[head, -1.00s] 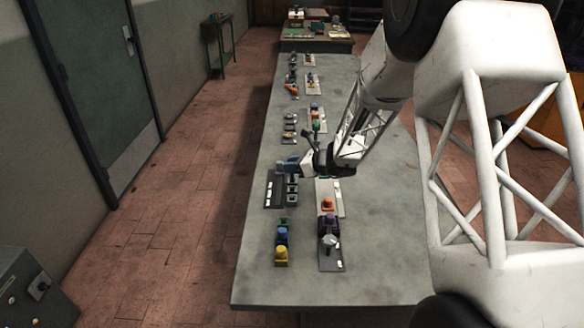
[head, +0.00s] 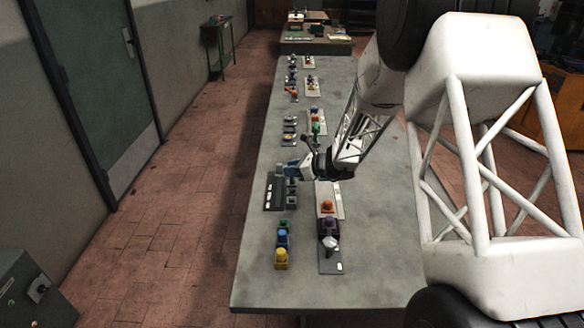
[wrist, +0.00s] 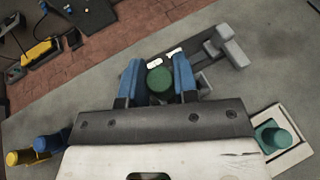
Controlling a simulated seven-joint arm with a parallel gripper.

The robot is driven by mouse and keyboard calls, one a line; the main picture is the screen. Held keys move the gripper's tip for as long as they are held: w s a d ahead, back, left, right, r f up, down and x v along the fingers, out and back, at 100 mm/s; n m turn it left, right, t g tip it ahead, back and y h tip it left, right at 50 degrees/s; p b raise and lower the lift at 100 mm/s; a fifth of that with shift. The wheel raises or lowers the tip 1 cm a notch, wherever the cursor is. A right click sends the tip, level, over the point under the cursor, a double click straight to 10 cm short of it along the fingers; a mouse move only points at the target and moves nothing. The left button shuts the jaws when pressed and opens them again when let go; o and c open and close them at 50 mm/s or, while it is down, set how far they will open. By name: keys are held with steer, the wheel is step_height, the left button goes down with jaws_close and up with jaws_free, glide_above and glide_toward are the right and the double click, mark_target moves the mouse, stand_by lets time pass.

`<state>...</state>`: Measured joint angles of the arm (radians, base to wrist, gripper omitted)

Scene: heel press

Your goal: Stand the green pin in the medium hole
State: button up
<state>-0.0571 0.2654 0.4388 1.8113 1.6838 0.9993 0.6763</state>
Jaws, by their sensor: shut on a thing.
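My gripper (wrist: 157,85) has blue fingers shut on a dark green pin (wrist: 160,79), whose round top faces the wrist camera. In the wrist view grey blocks (wrist: 228,47) and white labels show just beyond the fingers. The pin's lower end is hidden, so I cannot tell whether it is above a hole or in one. I cannot pick out the medium hole.
A blue pin (head: 282,238) and a yellow pin (head: 281,258) stand nearer on the table (head: 390,270).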

mark_target(292, 182)
steer(key=shift+f, duration=1.9)
steer(key=shift+f, duration=1.55)
stand_by(1.5)
steer(key=o, duration=1)
steer(key=shift+d+r, duration=0.1)
steer(key=shift+v, duration=3.8)
steer(key=shift+s, duration=0.1)
